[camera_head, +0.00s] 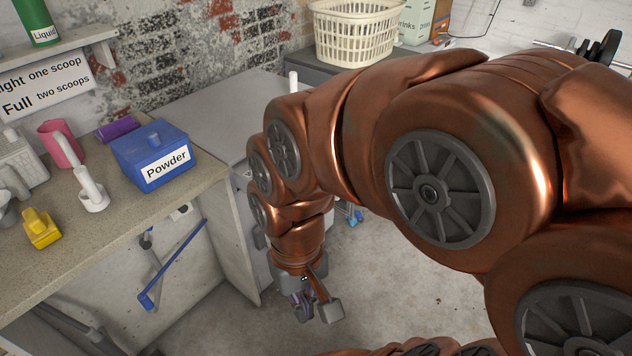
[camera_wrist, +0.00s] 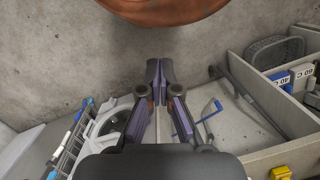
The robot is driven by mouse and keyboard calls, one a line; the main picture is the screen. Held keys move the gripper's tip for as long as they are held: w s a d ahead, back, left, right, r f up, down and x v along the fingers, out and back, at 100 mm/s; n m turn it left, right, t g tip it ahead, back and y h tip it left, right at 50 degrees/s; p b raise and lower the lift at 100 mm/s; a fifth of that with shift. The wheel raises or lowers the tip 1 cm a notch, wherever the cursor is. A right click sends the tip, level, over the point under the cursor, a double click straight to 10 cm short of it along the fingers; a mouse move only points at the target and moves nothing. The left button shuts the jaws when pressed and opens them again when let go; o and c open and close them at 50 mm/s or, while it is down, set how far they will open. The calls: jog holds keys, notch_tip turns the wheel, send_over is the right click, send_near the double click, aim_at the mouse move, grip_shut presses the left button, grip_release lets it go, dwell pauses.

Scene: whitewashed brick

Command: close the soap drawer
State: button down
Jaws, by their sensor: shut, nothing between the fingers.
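My gripper (camera_head: 315,308) points down low over the floor in the head view, beside the counter's end and in front of the appliance. In the wrist view its two fingers (camera_wrist: 158,70) meet at the tips with nothing between them. A grey-topped appliance (camera_head: 225,100) stands at the back beside the counter; my arm hides most of its front. I cannot make out the soap drawer in the head view. In the wrist view a pale round part (camera_wrist: 108,124) shows at the lower left, partly behind the gripper; I cannot tell whether the drawer is near it.
The counter (camera_head: 90,225) at left holds a blue Powder box (camera_head: 150,158), a pink jug (camera_head: 62,145) and a yellow item (camera_head: 40,228). A blue-handled tool (camera_head: 150,298) is below. A cream basket (camera_head: 352,35) stands behind. Open concrete floor (camera_head: 400,290) lies right of the gripper.

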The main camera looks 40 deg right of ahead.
jog(key=w+d+f+m+t+y+b, duration=0.1)
jog(key=w+d+f+m+t+b, duration=0.15)
jog(key=w+m, duration=0.4)
jog(key=w+d+f+m+t+y+b, duration=0.1)
jog(key=w+d+f+m+b, duration=0.3)
jog(key=w, duration=0.3)
jog(key=w+d+f+m+t+y+b, duration=0.2)
jog(key=w+d+m+b, duration=0.15)
jog(key=w+m, duration=0.35)
jog(key=w+d+f+m+t+h+b, duration=0.1)
jog(key=w+d+f+m+t+b, duration=0.15)
jog(key=d+m, duration=0.65)
jog(key=w+d+f+m+t+h+b, duration=0.2)
jog(key=w+d+m+b, duration=0.25)
jog(key=d, duration=0.85)
jog(key=shift+m+y, duration=0.3)
jog(key=x, duration=0.3)
jog(key=w+b+x, duration=0.1)
jog(key=x, duration=0.3)
jog(key=r+x, duration=0.1)
jog(key=x, duration=0.2)
jog(key=shift+w+a+f+b, duration=0.15)
jog(key=shift+w+a+b, duration=0.05)
jog(key=shift+w+b, duration=0.2)
jog(key=shift+w+a, duration=0.2)
jog(key=shift+w, duration=0.55)
jog(key=shift+w+p, duration=0.15)
jog(key=shift+p, duration=0.15)
